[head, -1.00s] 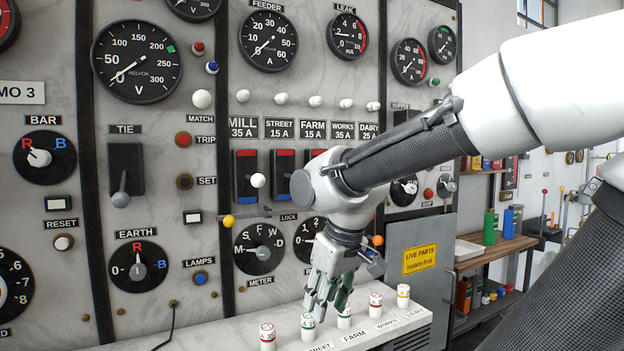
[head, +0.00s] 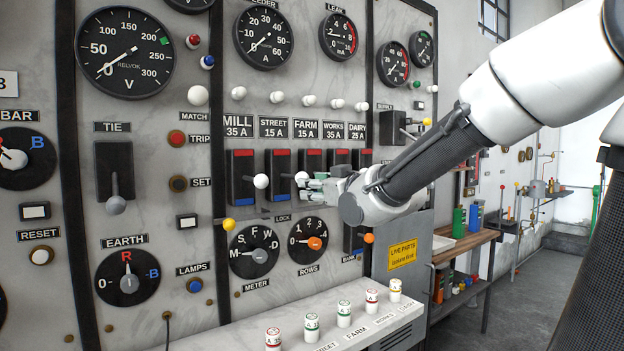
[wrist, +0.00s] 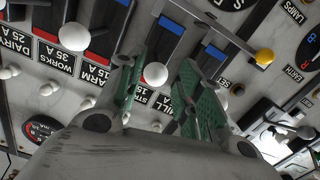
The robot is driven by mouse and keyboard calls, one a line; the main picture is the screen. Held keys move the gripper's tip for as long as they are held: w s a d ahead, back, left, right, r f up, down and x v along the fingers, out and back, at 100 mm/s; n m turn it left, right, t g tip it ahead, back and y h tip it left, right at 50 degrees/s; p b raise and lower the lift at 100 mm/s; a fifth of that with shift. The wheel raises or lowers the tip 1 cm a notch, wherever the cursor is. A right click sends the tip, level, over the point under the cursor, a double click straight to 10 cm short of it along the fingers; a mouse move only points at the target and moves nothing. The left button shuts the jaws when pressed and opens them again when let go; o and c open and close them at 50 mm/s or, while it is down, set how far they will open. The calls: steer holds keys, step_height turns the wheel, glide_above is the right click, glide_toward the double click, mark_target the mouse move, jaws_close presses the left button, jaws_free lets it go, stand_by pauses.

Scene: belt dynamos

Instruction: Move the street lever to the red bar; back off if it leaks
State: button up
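The STREET 15 A label (head: 273,127) sits above a black switch slot (head: 279,165) with a red bar (head: 281,153) at its top and blue at its foot. A white lever knob (head: 301,178), apparently the street lever's, stands out in front, well below the red bar. My gripper (head: 314,183) is just right of this knob, pointing at the panel. In the wrist view, turned upside down, my green-padded fingers (wrist: 166,60) are spread, with a white knob (wrist: 155,74) showing between them. Contact cannot be told. The leak gauge (head: 340,37) needle points left, away from its red arc.
The mill lever knob (head: 261,181) is close on the left. A yellow-knobbed lock rod (head: 229,225) runs below the levers. The farm, works and dairy switches (head: 338,160) are partly behind my gripper. A ledge with capped fuses (head: 344,313) lies below.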

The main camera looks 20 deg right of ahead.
mark_target(293, 177)
steer(key=shift+t, duration=0.3)
steer(key=x, duration=0.2)
steer(key=r+x, duration=0.1)
steer(key=x, duration=0.5)
steer(key=shift+a+r, duration=0.1)
steer(key=shift+r, duration=0.1)
jaws_close()
